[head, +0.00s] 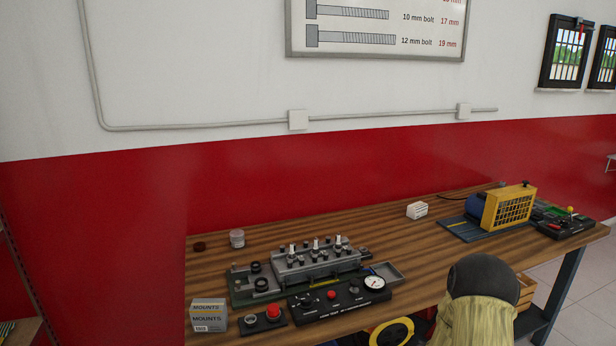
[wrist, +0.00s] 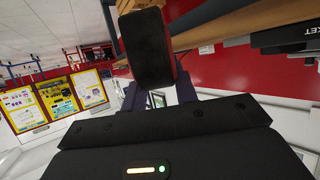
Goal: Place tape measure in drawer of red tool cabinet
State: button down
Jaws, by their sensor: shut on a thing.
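In the wrist view my gripper (wrist: 158,92) is shut on a dark block with a red edge, which I take to be the tape measure (wrist: 147,48). Its dark face fills the upper middle of that view and hides part of what lies behind. The view is tilted, and the held thing appears close to a wooden edge; I cannot tell whether they touch. My gripper does not show in the head view. I cannot make out the red tool cabinet or its drawer in either view.
A wooden workbench (head: 420,262) holds an engine trainer (head: 315,262), a mounts box (head: 208,316), a small white box (head: 417,210) and a yellow-caged machine (head: 508,208). Yellow-framed posters (wrist: 57,97) show in the wrist view.

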jog(key=s+a+f+n+t+y+p, duration=0.1)
jog(key=a+n+y, duration=0.2)
jog(key=a, duration=0.9)
jog(key=s+a+f+n+t+y+p, duration=0.1)
jog(key=a+n+y, duration=0.3)
jog(key=a, duration=0.8)
jog(key=shift+s+a+f+t+y+p, duration=0.15)
jog(key=shift+f+t+y+p, duration=0.25)
jog(key=shift+f+y+p, duration=0.15)
jog(key=shift+f, duration=0.15)
jog(key=s+f, duration=0.6)
jog(key=f, duration=0.5)
jog(key=shift+w, duration=0.1)
